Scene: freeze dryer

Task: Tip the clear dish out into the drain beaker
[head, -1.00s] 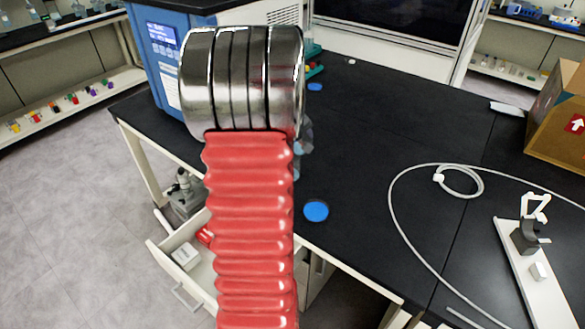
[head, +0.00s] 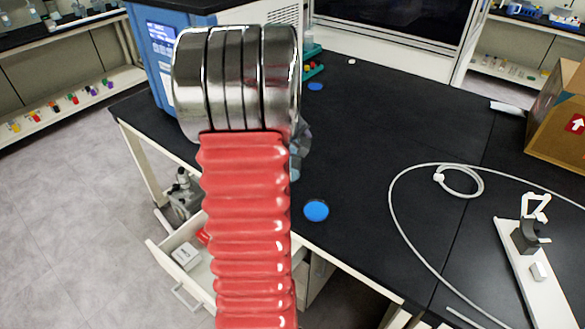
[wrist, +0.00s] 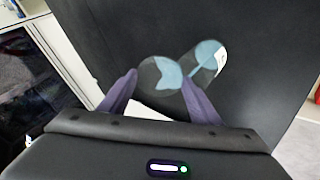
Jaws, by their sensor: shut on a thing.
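My gripper (wrist: 160,78) has two purple fingers in the wrist view, shut on a clear round dish (wrist: 150,74) that holds pale blue liquid along one side. A clear beaker (wrist: 208,62) with a white patch and pale blue contents shows just right of the dish, partly behind it. A thin blue streak runs from the dish's side across the beaker; I cannot tell whether it is falling liquid. In the head view my arm hides the gripper and most of what it holds; only a bluish, glassy edge (head: 302,140) shows at its right.
The black bench (head: 400,120) is largely clear in the middle. A white hose (head: 393,210), a white stand (head: 538,285) and a cardboard box (head: 560,125) are at right.

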